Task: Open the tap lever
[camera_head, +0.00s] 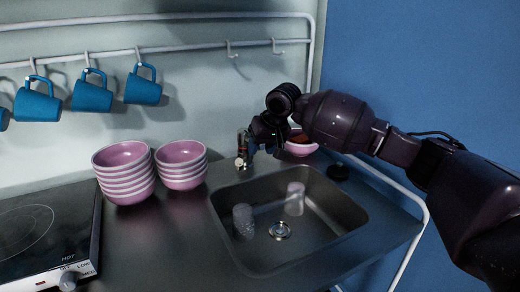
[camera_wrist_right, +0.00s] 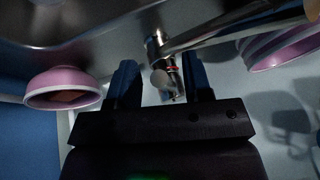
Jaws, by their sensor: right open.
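The tap (camera_head: 241,150) stands at the back left corner of the sink (camera_head: 352,215), a slim metal body with a small red band. In the right wrist view its body and round end (camera_wrist_right: 160,78) show between my fingers, with a long metal spout (camera_wrist_right: 215,35) running to the upper right. I cannot tell clearly which part is the lever. My right gripper (camera_head: 262,138) is right beside the tap, reaching in from the right. In the right wrist view my right gripper (camera_wrist_right: 158,85) is open, its fingers on either side of the tap, gaps visible. My left gripper is not in view.
Two stacks of pink bowls (camera_head: 125,185) stand left of the tap. Another pink bowl (camera_head: 300,147) is behind my right arm. Two cloudy cups (camera_head: 243,221) are in the sink. Blue mugs (camera_head: 92,95) hang from a rail; a stove (camera_head: 40,235) is at left.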

